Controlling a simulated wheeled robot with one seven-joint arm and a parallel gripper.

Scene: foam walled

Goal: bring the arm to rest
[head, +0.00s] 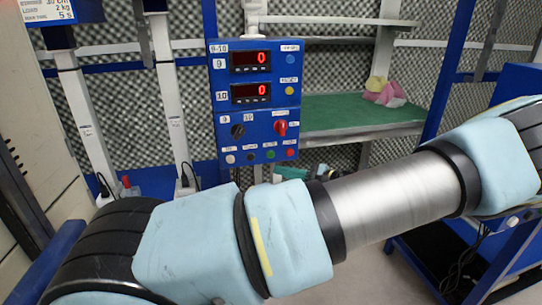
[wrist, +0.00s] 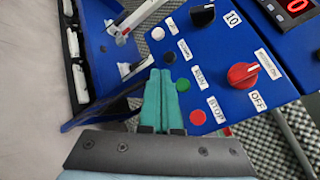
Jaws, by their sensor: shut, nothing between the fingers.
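My gripper (wrist: 165,98) shows in the wrist view as two teal fingers lying side by side, shut and empty. Behind the fingers is a blue control panel (wrist: 222,72) with a red switch, a black knob and several small buttons. I cannot tell whether the fingertips touch the panel. In the head view my arm, in light blue and bare metal, stretches across the lower half of the picture, in front of the same control panel (head: 258,110). My gripper is not clearly seen there.
Two red displays (head: 250,61) on the panel read 0. A green shelf (head: 345,112) behind it holds pink and yellow items (head: 384,91). A blue frame post (head: 447,70) stands at right. Grey foam covers the back wall. A pale cabinet (head: 35,170) stands close at left.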

